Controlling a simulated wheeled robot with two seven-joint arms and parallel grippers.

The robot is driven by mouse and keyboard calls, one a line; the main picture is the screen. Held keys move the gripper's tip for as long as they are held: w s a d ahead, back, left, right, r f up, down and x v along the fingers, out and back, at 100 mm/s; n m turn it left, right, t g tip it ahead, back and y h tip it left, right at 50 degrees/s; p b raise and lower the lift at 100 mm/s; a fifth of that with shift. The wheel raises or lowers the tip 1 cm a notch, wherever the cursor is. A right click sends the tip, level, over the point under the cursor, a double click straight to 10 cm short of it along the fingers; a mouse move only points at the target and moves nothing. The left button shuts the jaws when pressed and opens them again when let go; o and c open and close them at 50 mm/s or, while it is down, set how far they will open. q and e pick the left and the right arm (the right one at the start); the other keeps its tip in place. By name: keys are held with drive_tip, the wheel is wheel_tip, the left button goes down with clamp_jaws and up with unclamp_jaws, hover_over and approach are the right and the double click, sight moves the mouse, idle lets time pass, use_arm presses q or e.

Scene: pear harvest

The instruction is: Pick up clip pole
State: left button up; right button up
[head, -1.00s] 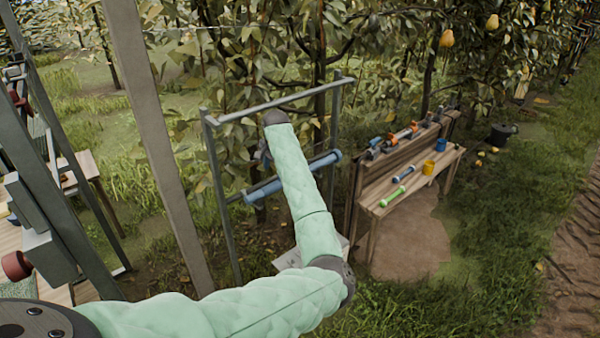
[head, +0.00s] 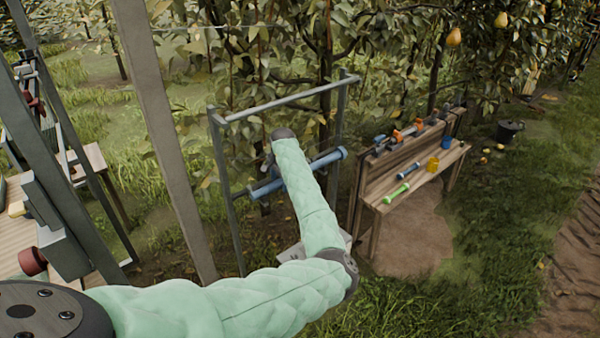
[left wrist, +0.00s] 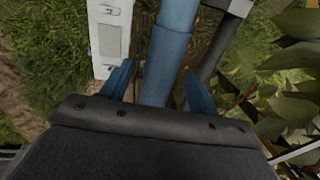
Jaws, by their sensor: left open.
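The blue pole (head: 327,160), which I take to be the clip pole, lies across a grey metal rack (head: 222,165) in the head view, below its top bar. My left arm reaches over it and hides its middle. My left gripper (head: 268,168) is at the pole, partly hidden behind my wrist. In the left wrist view the blue pole (left wrist: 170,45) runs between the two blue fingers of the open gripper (left wrist: 158,85), with a gap visible on each side. I cannot tell how deep it sits. My right gripper is not in view.
A wooden bench (head: 418,182) with several tools and a yellow cup (head: 433,164) stands right of the rack. A wooden post (head: 165,150) rises at left. Pear branches hang behind the rack. A dark bucket (head: 508,131) stands farther right. Grass lies open at lower right.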

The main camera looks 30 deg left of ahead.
use_arm(q)
drive_tip(key=shift+a+f, duration=0.1)
drive_tip(key=shift+f, duration=0.25)
drive_tip(key=c, duration=1)
drive_tip(key=shift+c, duration=0.8)
drive_tip(key=shift+r, duration=0.15)
